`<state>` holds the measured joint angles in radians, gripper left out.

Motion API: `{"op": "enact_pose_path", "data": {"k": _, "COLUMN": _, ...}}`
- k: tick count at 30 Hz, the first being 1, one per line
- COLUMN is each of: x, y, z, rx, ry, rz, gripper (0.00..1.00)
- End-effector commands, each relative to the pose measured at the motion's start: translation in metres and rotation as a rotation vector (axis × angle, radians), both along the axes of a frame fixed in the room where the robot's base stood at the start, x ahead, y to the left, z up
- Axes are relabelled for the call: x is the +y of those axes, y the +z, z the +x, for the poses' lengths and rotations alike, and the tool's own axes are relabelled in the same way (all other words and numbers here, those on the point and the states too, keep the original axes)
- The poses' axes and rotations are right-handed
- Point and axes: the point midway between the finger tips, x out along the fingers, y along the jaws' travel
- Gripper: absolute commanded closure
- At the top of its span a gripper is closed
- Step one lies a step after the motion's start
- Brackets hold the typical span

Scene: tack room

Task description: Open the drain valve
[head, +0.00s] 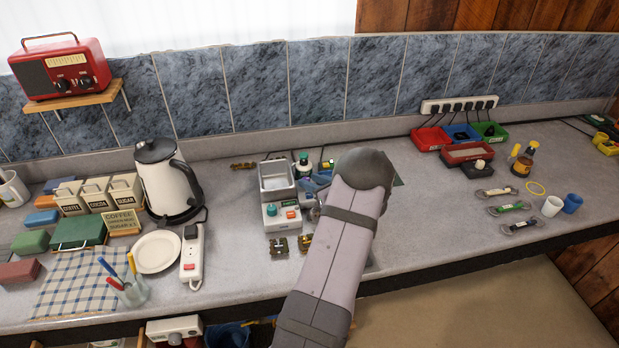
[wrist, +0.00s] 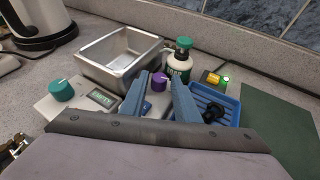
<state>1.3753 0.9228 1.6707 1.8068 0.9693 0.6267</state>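A steel tank (wrist: 120,52) with an open top stands behind a pale control box (wrist: 62,101) with a teal knob (wrist: 62,90) and a small display (wrist: 103,97). A purple knob (wrist: 158,82) sits by the tank's near right corner in the wrist view; it looks like the drain valve, but no label confirms this. My gripper (wrist: 162,80) is open, its two blue fingers spread with the purple knob showing between them. I cannot tell whether they touch it. In the head view, my arm hides most of the gripper, and the tank (head: 277,182) stands left of it.
A blue tray (wrist: 222,97) with a black item lies close on the right, with a green mat (wrist: 275,125) beyond. A kettle (head: 168,180) and power strip (head: 192,255) stand to the left.

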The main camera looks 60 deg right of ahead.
Motion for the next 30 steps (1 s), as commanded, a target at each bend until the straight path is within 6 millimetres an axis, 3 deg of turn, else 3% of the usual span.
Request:
{"op": "enact_pose_path", "data": {"k": 14, "x": -0.004, "y": -0.005, "z": 0.012, "rx": 0.000, "ry": 0.001, "rz": -0.001, "gripper": 0.71}}
{"op": "enact_pose_path", "data": {"k": 15, "x": -0.004, "y": -0.005, "z": 0.012, "rx": 0.000, "ry": 0.001, "rz": -0.001, "gripper": 0.74}}
{"op": "enact_pose_path", "data": {"k": 18, "x": -0.004, "y": -0.005, "z": 0.012, "rx": 0.000, "ry": 0.001, "rz": -0.001, "gripper": 0.98}}
{"op": "enact_pose_path", "data": {"k": 19, "x": -0.004, "y": -0.005, "z": 0.012, "rx": 0.000, "ry": 0.001, "rz": -0.001, "gripper": 1.00}}
{"op": "enact_pose_path", "data": {"k": 30, "x": -0.002, "y": -0.009, "z": 0.015, "rx": -0.003, "ry": -0.089, "rz": -0.004, "gripper": 1.00}}
